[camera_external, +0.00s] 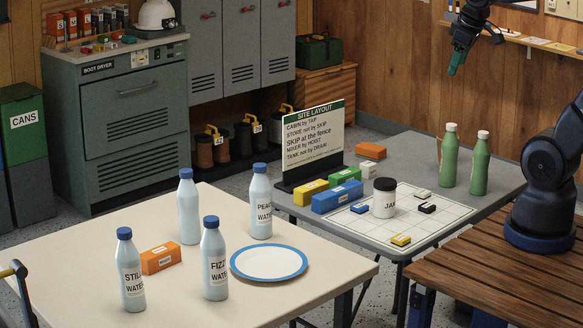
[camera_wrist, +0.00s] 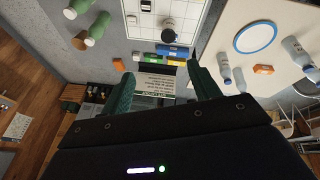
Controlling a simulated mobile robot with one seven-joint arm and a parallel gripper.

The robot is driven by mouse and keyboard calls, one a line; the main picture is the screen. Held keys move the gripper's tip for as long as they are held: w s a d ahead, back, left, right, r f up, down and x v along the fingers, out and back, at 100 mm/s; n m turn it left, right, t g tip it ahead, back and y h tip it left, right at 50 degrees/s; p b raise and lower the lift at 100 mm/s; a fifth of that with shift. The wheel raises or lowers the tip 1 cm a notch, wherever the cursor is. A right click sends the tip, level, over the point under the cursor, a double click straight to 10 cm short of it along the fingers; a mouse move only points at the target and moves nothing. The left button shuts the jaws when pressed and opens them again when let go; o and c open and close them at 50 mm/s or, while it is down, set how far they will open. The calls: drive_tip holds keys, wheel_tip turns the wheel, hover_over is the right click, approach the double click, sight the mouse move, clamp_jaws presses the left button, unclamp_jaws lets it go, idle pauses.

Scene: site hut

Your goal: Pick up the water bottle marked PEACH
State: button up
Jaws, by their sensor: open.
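The bottle marked PEACH (camera_external: 261,205) is pale blue with a blue cap. It stands upright on the cream table (camera_external: 330,262), just behind a blue-rimmed white plate (camera_external: 269,263). Similar bottles stand near it: STILL (camera_external: 131,275), FIZZY (camera_external: 214,265) and one whose label is turned away (camera_external: 189,210). My gripper (camera_external: 457,65) is raised high at the upper right, far from the bottles. In the wrist view its green fingers (camera_wrist: 160,68) are apart with nothing held. Pale bottles show right of them there, labels unreadable.
The grey table (camera_external: 440,238) holds a site layout sign (camera_external: 312,140), coloured blocks, a jar (camera_external: 384,198) and two green bottles (camera_external: 479,165). An orange block (camera_external: 161,258) lies among the water bottles. The cream table's right front is clear.

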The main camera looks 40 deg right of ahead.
drive_tip(key=w+a+f+n+h, duration=0.1)
drive_tip(key=w+a+n, duration=0.15)
drive_tip(key=w, duration=0.25)
drive_tip(key=w+a+n, duration=0.2)
drive_tip(key=w+n, duration=0.2)
drive_tip(key=w, duration=0.2)
drive_tip(key=n+t, duration=0.1)
drive_tip(key=n, duration=2.1)
approach(260, 165)
wheel_tip(260, 165, down, 3)
drive_tip(key=shift+m+h, duration=0.25)
drive_tip(key=shift+h, duration=0.05)
drive_tip(key=x, duration=0.4)
drive_tip(key=shift+w+d+f, duration=0.2)
drive_tip(key=shift+w+d, duration=0.05)
drive_tip(key=shift+d, duration=0.1)
drive_tip(key=shift+w+a+x, duration=0.15)
drive_tip(key=shift+w+x, duration=0.05)
drive_tip(key=shift+x, duration=1.1)
drive_tip(key=shift+w+a+x, duration=0.15)
drive_tip(key=shift+w+x, duration=0.05)
drive_tip(key=shift+x, duration=1.15)
drive_tip(key=shift+r, duration=0.15)
clamp_jaws()
